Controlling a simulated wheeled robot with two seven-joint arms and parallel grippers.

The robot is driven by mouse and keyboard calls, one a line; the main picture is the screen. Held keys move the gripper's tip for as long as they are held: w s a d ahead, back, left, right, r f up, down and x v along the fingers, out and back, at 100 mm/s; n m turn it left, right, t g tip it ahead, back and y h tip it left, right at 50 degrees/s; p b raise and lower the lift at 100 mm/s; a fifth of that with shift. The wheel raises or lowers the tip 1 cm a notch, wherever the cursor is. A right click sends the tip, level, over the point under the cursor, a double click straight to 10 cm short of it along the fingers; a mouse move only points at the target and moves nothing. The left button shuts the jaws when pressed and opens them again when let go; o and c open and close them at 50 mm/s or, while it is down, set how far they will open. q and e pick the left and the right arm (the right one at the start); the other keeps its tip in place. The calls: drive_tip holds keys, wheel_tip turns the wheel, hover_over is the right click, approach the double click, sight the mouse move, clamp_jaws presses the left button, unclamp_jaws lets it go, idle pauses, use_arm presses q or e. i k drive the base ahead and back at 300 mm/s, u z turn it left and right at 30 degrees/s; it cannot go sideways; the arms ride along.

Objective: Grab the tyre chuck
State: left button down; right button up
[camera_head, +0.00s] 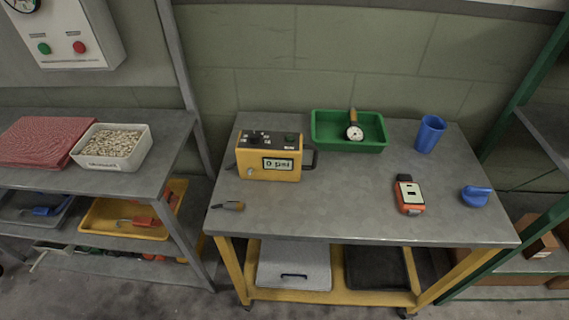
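A small piece with a dark thin tip and a brass-brown end (228,205) lies on the grey tabletop near the front left; it looks like the tyre chuck, but is too small to be sure. Behind it stands a yellow inflator box (269,156) with a display reading about 0 psi and a dark handle at its right side. A round dial gauge (354,132) with a brown handle leans in a green tray (348,147) at the back. Neither of my grippers is in view.
A blue cup (430,133), an orange handheld device (409,194) and a blue object (475,195) stand on the right of the table (340,215). A left shelf holds a white bin (112,147) and red cloth (43,141). The table's front middle is clear.

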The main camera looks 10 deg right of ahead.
sight(230, 205)
drive_tip(key=u, duration=2.5)
drive_tip(key=i, duration=1.65)
drive_tip(key=z, duration=3.1)
